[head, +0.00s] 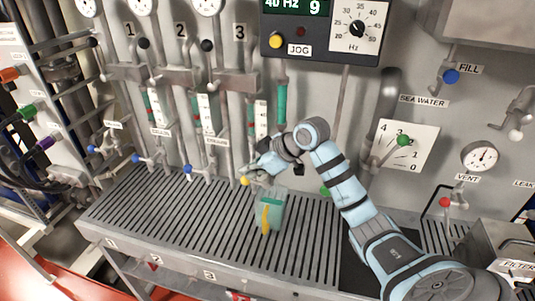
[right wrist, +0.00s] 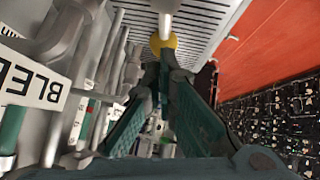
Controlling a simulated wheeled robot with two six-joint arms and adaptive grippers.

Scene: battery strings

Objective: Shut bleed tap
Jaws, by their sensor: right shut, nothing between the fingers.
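The bleed tap has a yellow ball knob (head: 244,181) low on the panel, just above the slatted bench. In the right wrist view the yellow knob (right wrist: 163,42) sits on the end of a pale rod, and a white label reading BLEED (right wrist: 33,78) shows at the left. My right gripper (head: 252,172) is shut and empty, with its fingertips right beside the knob. In the right wrist view the fingertips (right wrist: 163,62) meet at the knob's near side; I cannot tell whether they touch it. The tap's body is mostly hidden by the gripper. My left gripper is not in view.
Blue-knobbed taps (head: 188,169) lie to the left. A green-knobbed lever (head: 403,140) and a red-knobbed vent tap (head: 445,202) are to the right.

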